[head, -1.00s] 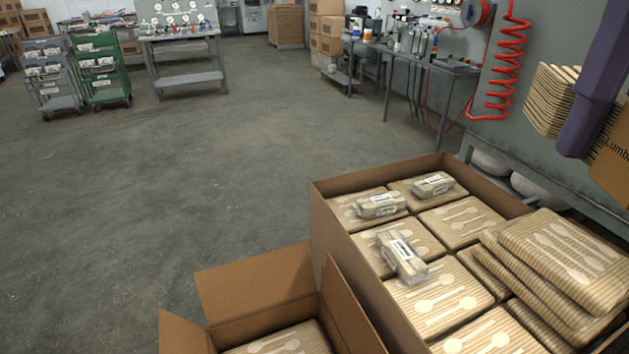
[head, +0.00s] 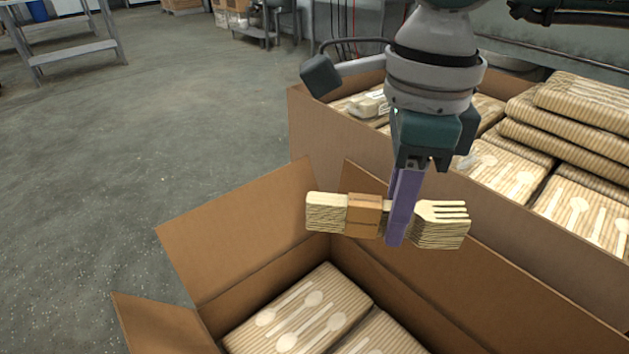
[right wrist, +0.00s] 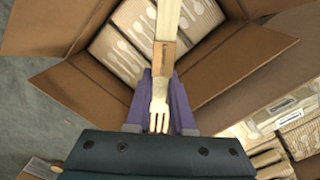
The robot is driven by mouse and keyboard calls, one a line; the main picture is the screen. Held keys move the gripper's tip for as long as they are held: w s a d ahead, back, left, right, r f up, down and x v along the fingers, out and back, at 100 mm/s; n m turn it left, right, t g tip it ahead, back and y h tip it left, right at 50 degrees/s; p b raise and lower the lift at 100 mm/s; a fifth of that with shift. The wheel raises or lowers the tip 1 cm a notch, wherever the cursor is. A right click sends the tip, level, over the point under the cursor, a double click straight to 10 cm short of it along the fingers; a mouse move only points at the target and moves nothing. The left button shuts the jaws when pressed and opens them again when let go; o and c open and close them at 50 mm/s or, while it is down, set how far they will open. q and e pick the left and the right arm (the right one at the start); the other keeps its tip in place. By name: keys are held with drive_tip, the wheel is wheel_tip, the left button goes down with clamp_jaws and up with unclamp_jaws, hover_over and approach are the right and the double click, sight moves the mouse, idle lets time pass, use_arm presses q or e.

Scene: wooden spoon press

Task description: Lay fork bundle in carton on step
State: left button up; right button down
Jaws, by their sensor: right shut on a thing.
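My right gripper (head: 402,212) is shut on a fork bundle (head: 327,212), a stack of wooden forks with a brown paper band around its middle. The bundle is level, tines to the right, above the open carton (head: 235,247) at the front. The purple fingers grip it between the band and the tines. The right wrist view also shows the bundle (right wrist: 166,55), with the carton's packs below it. Packs of wooden spoons (head: 300,312) lie in the carton. No step can be made out under the carton. My left gripper is not in view.
A larger box (head: 318,127) behind and to the right holds spoon packs, with more packs (head: 580,110) stacked high at its right. The carton's raised flaps (head: 250,225) stand around its opening. Open floor (head: 130,140) lies to the left.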

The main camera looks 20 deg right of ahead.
drive_tip(key=f+m+b, duration=0.2)
drive_tip(key=f+b, duration=0.3)
drive_tip(key=f, duration=0.6)
drive_tip(key=f+m+b, duration=0.3)
drive_tip(key=f+b, duration=0.3)
drive_tip(key=f, duration=0.5)
drive_tip(key=s+d+f+m+b, duration=0.1)
drive_tip(key=f+m+b, duration=0.2)
drive_tip(key=f+b, duration=0.3)
wheel_tip(320, 180, down, 5)
drive_tip(key=shift+s, duration=0.1)
wheel_tip(320, 180, down, 6)
drive_tip(key=b, duration=0.3)
drive_tip(key=shift+r+b, duration=0.25)
drive_tip(key=shift+b, duration=0.15)
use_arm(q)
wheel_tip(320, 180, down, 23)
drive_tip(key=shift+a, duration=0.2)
use_arm(e)
drive_tip(key=shift+r, duration=0.15)
drive_tip(key=c, duration=1.2)
unclamp_jaws()
drive_tip(key=shift+f, duration=0.2)
drive_tip(key=shift+c, duration=0.2)
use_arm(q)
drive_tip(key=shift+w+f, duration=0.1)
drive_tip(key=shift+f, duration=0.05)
use_arm(e)
drive_tip(key=o, duration=0.5)
drive_tip(key=shift+c, duration=0.2)
